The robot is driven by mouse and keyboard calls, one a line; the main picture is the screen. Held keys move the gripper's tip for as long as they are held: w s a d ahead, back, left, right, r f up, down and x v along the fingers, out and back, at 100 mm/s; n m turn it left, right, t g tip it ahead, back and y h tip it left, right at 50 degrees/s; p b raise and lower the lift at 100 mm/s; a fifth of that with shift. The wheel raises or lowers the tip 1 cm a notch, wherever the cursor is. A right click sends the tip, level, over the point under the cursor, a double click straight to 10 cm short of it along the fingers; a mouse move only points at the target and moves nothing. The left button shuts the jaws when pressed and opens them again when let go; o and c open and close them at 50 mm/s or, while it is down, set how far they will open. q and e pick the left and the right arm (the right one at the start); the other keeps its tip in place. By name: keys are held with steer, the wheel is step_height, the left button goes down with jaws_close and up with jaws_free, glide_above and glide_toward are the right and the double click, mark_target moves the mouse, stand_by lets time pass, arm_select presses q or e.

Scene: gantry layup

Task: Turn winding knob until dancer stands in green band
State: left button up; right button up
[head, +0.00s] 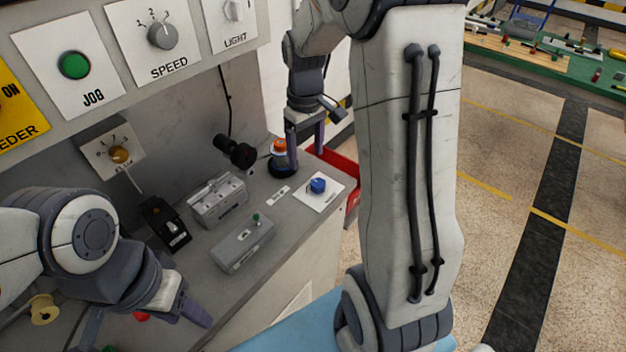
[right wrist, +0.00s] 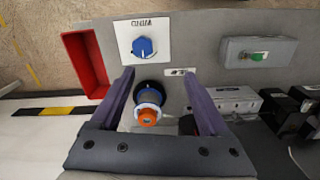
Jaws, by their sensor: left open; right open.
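The winding knob (head: 317,186) is blue and sits on a white plate at the right end of the grey bench. The right wrist view shows the same knob (right wrist: 144,47) with a white pointer mark and a label reading "WIND". My right gripper (head: 306,152) is open and empty, pointing down just behind the knob. In the right wrist view its fingertips (right wrist: 157,75) are apart, short of the knob and not touching it. I cannot make out a dancer or a green band.
An orange-topped round device (head: 280,160) stands close to my right gripper, and between its fingers in the wrist view (right wrist: 148,108). Grey boxes (head: 243,243) sit left of the knob. A red bin (head: 345,170) hangs at the bench end. A control panel (head: 115,60) rises behind.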

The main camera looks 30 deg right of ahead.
mark_target(318, 182)
steer(key=d+f, duration=0.1)
steer(key=f, duration=0.3)
steer(key=d+f, duration=0.1)
steer(key=f, duration=0.2)
steer(key=d+f, duration=0.1)
steer(key=f, duration=0.3)
steer(key=shift+w+d+f, duration=0.1)
steer(key=shift+d+f, duration=0.15)
steer(key=shift+f, duration=0.05)
jaws_close()
